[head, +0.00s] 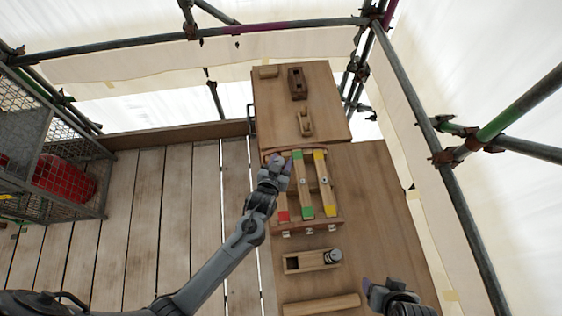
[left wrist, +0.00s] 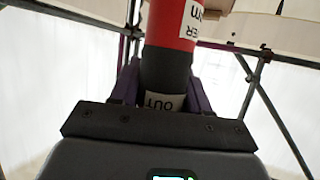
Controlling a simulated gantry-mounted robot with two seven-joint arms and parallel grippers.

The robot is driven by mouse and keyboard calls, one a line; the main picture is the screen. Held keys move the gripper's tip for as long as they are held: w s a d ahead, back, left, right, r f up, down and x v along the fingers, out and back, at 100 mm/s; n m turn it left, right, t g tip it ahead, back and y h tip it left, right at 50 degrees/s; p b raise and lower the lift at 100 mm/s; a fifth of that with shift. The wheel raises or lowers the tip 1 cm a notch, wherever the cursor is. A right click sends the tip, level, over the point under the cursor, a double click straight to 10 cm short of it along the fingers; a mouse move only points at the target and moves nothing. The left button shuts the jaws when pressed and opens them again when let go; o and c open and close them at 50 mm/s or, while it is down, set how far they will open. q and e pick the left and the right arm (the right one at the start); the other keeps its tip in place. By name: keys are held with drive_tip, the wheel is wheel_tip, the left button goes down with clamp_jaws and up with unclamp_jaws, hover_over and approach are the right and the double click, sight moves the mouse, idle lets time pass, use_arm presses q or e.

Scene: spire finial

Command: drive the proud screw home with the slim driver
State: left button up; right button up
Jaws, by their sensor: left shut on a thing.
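In the left wrist view my left gripper (left wrist: 160,85) is shut on an upright cylindrical handle (left wrist: 172,45), red above and dark below, with partly readable white labels. It looks like a driver; its tip is hidden. In the head view this gripper (head: 279,162) is over the far left part of a wooden frame (head: 310,225) with red, green and yellow-ended strips. Small round metal screw heads show on the green strip (head: 304,182) and the yellow strip (head: 324,181). I cannot tell which screw is proud. My right gripper (head: 369,287) is at the lower right; its jaw opening is unclear.
A wooden box (head: 300,263) with a grey round item (head: 333,256) and a wooden bar (head: 320,305) lie nearer me. Dark wooden tools (head: 297,83) rest on the far board (head: 320,85). Scaffold poles (head: 455,200) stand at right, a wire cage (head: 55,170) at left.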

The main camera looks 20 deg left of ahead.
sight(280, 159)
use_arm(q)
drive_tip(key=shift+r+p, duration=1.55)
drive_tip(key=shift+r, duration=0.55)
use_arm(e)
wheel_tip(280, 159, up, 4)
drive_tip(key=shift+d+f, duration=0.15)
